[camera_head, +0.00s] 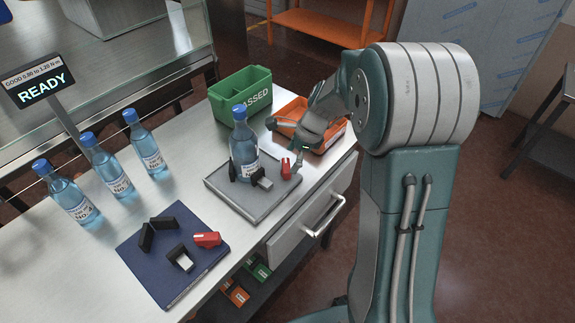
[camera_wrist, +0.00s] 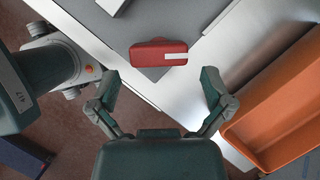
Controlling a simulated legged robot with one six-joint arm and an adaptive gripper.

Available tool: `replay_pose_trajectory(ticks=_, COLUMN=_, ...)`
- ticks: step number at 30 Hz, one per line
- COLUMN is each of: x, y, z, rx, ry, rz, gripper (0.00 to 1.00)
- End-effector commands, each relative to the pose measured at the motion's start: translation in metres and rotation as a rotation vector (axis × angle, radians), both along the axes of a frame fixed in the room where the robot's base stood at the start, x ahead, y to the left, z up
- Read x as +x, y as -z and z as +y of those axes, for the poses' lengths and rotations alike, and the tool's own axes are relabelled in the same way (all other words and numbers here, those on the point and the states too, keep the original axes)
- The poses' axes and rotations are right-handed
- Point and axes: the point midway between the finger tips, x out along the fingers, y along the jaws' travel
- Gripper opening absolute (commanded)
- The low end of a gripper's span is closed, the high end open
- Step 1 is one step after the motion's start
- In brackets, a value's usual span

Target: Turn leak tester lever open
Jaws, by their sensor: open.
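A grey plate (camera_head: 222,196) on the steel table holds a water bottle (camera_head: 243,145) standing upright between black blocks. A red lever (camera_head: 286,169) with a pale mark sits at this plate's right side; it also shows in the wrist view (camera_wrist: 158,53), near the plate's corner. My gripper (camera_head: 285,145) is open and empty, close to this lever in the head view. In the wrist view my gripper (camera_wrist: 163,82) has its fingers spread wide, with the lever ahead of and between them, apart from both. A second red lever (camera_head: 207,239) lies on a blue plate (camera_head: 165,285) with black blocks.
Three bottles (camera_head: 107,166) stand along the table's left side. A sign (camera_head: 42,88) reads READY. A green bin (camera_head: 240,95) marked PASSED and an orange tray (camera_head: 330,139) stand at the back; the orange tray (camera_wrist: 270,110) is close right of my gripper in the wrist view.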

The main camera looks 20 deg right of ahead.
Motion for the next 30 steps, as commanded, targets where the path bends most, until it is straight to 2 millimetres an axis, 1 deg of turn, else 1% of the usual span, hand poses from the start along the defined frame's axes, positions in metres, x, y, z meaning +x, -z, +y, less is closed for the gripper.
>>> replay_pose_trajectory(ticks=1, x=0.0, y=0.008, z=0.004, rx=0.001, ry=-0.001, rz=0.004, gripper=1.0)
replay_pose_trajectory(ticks=3, x=0.0, y=0.017, z=0.007, rx=0.001, ry=-0.002, rz=0.004, gripper=1.0)
replay_pose_trajectory(ticks=6, x=0.001, y=0.024, z=0.01, rx=0.0, ry=-0.001, rz=0.001, gripper=1.0)
replay_pose_trajectory(ticks=10, x=0.002, y=0.028, z=0.012, rx=0.0, ry=-0.001, rz=0.0, gripper=1.0)
replay_pose_trajectory(ticks=16, x=0.002, y=0.029, z=0.012, rx=0.0, ry=-0.001, rz=0.0, gripper=1.0)
replay_pose_trajectory(ticks=17, x=0.002, y=0.028, z=0.012, rx=0.0, ry=-0.001, rz=0.0, gripper=0.91)
replay_pose_trajectory(ticks=18, x=0.002, y=0.028, z=0.012, rx=0.0, ry=-0.001, rz=0.0, gripper=0.73)
replay_pose_trajectory(ticks=21, x=0.002, y=0.028, z=0.012, rx=0.0, ry=-0.001, rz=0.0, gripper=0.33)
replay_pose_trajectory(ticks=30, x=0.003, y=0.029, z=0.012, rx=-0.001, ry=-0.012, rz=0.0, gripper=0.34)
